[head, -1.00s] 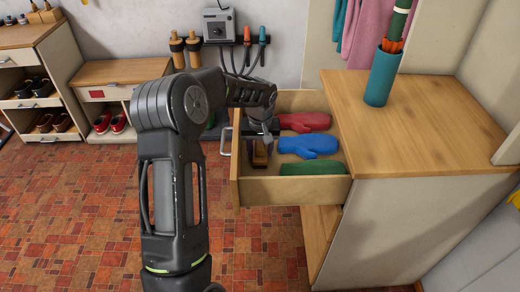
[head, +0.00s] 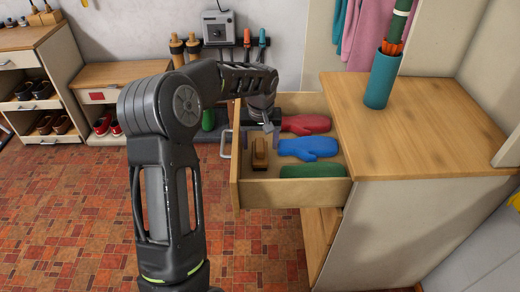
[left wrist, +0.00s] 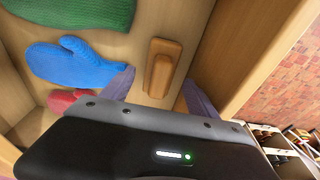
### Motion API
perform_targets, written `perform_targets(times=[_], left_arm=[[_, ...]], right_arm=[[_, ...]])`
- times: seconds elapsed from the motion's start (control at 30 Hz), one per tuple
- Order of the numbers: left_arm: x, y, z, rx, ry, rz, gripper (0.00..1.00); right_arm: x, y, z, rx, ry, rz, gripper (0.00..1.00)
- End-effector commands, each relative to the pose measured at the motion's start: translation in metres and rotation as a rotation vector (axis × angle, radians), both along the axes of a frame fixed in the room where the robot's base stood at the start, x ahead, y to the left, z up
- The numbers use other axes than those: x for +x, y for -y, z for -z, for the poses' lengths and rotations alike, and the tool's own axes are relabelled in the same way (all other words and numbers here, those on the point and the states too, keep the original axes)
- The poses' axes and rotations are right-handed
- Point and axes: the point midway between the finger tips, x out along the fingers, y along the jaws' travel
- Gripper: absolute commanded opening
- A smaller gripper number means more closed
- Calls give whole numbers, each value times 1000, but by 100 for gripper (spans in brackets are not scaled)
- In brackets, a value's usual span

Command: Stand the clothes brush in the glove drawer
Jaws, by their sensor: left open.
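The brown wooden clothes brush (head: 259,153) is inside the open glove drawer (head: 295,192), near its front panel and to the left of the mittens. In the left wrist view the brush (left wrist: 162,68) shows between the two spread, empty fingers of the left gripper (left wrist: 158,78). My right gripper is not in view.
Red (head: 305,123), blue (head: 309,147) and green (head: 312,170) mittens lie in the drawer beside the brush. The cabinet top (head: 420,110) to the right holds a teal umbrella holder (head: 382,80). A low shoe bench (head: 120,75) stands at the back left.

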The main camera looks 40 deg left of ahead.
Motion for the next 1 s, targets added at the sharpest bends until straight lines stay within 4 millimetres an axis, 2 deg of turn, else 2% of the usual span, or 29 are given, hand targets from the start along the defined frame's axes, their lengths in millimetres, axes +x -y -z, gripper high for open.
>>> perform_targets(times=[0.03,0.13,0.33,0.5,1.0], left_arm=[[-1,1,-13,1,6,1,69],[-3,3,-33,1,4,-1,69],[-8,6,-61,0,1,-1,69],[-9,7,-67,-1,-1,-1,69],[-9,7,-66,-1,-1,-1,69]], right_arm=[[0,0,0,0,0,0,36],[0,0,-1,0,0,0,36],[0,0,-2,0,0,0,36],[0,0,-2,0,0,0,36],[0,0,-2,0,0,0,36]])
